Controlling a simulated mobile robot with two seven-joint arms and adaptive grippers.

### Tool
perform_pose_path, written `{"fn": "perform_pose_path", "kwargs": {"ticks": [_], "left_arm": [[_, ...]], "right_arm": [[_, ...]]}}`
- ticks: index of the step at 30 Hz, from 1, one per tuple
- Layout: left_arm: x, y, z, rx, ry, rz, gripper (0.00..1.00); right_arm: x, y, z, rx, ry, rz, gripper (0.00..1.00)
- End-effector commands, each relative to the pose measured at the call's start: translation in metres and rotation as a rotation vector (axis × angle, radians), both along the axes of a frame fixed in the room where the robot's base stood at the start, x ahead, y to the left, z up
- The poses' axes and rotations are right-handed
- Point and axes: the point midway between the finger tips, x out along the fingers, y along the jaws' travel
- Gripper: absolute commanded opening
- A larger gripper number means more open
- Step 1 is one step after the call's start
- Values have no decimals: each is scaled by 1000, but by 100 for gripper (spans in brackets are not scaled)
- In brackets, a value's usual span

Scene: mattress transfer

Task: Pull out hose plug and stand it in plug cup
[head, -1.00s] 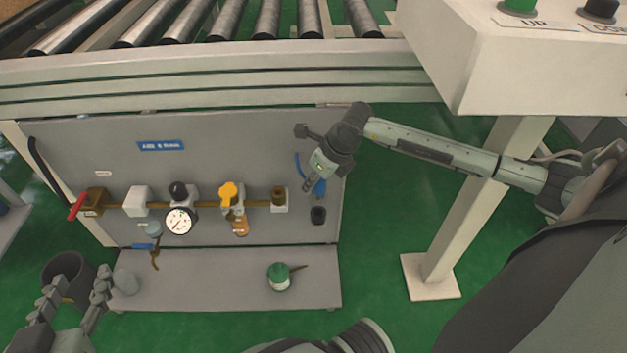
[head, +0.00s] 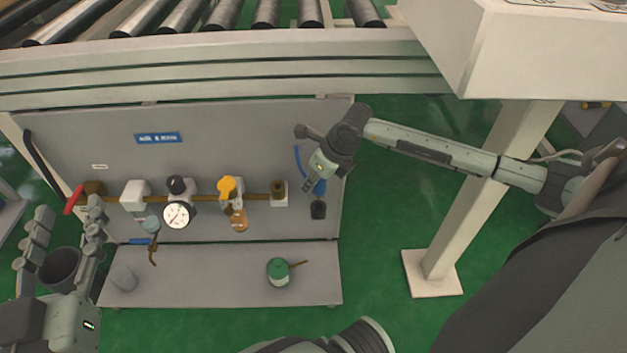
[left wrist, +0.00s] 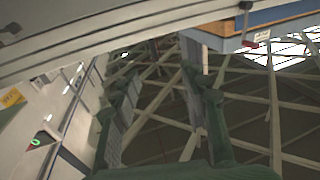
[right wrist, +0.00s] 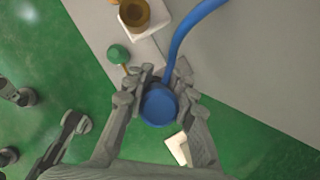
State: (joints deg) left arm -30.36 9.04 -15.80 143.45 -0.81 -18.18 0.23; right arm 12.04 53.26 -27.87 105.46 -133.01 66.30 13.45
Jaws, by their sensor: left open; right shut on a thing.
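My right gripper (head: 313,187) is shut on the blue hose plug (head: 320,187), in front of the panel's right edge. In the right wrist view the plug's round blue end (right wrist: 158,105) sits between the fingers of my right gripper (right wrist: 160,85), with the blue hose (right wrist: 184,40) running up from it. A small dark cup (head: 318,210), likely the plug cup, is just below the plug in the head view; I cannot tell whether they touch. The brass port (head: 278,187) is left of the plug, apart from it. My left gripper (head: 68,212) is open and empty at the left.
The grey panel (head: 120,125) carries a brass pipe with a red-handled valve (head: 74,199), a gauge (head: 176,215) and a yellow knob (head: 227,187). A green-topped can (head: 278,270) and grey cup (head: 124,278) stand on the shelf (head: 210,285). A dark bin (head: 60,267) is at left.

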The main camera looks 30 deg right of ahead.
Motion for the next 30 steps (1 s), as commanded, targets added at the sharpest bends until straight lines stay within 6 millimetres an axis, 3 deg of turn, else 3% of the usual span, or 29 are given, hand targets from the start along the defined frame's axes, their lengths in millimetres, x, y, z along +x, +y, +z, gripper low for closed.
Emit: {"fn": "perform_pose_path", "kwargs": {"ticks": [18,30], "left_arm": [[-16,-15,53,-123,-244,-39,44],[-20,-16,63,-146,-285,-45,44]], "right_arm": [[0,0,-16,0,0,0,0],[0,0,-17,0,0,0,0]]}}
